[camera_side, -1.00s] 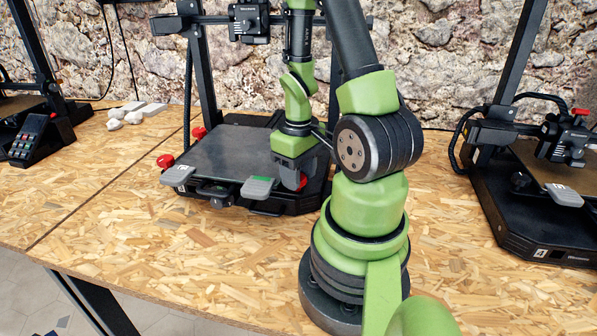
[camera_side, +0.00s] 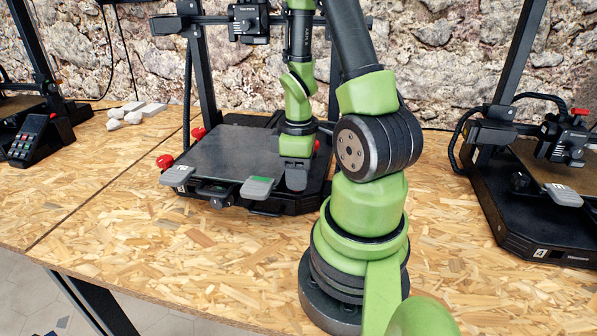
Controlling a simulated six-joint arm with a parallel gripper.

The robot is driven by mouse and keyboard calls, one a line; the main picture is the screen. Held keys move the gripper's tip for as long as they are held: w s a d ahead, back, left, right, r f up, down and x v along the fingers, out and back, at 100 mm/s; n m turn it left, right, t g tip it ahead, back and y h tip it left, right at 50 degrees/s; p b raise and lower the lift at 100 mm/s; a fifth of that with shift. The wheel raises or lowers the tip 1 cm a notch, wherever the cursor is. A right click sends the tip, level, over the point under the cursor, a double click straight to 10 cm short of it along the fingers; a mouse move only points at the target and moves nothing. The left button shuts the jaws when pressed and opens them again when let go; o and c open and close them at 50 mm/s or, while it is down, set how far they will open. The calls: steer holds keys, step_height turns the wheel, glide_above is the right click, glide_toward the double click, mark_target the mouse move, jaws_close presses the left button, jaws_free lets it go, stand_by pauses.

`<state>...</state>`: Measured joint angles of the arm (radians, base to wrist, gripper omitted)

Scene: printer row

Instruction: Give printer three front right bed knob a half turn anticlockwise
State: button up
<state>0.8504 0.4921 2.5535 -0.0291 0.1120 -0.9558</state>
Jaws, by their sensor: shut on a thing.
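The middle printer (camera_side: 225,150) has a dark flat bed and red knobs at its corners. One red knob (camera_side: 165,161) is at the front left, another (camera_side: 198,133) at the back left, and a bit of red (camera_side: 317,145) shows at the right behind my wrist. My gripper (camera_side: 296,180) points down at the bed's front right corner. It is shut on the front right knob, which its grey finger hides from this view.
Grey tags (camera_side: 257,188) and (camera_side: 177,176) stick out at the bed's front edge. Another printer (camera_side: 540,190) stands at the right and part of one at the left with a keypad (camera_side: 32,138). Pale lumps (camera_side: 130,112) lie at the back left. The front of the table is clear.

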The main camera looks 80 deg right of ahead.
steer(key=n, duration=0.4)
steer(key=shift+w+d+n, duration=0.1)
steer(key=shift+n, duration=0.3)
stand_by(0.4)
steer(key=o, duration=0.6)
steer(key=shift+o, duration=0.2)
steer(key=shift+r, duration=0.15)
step_height(320, 180, up, 10)
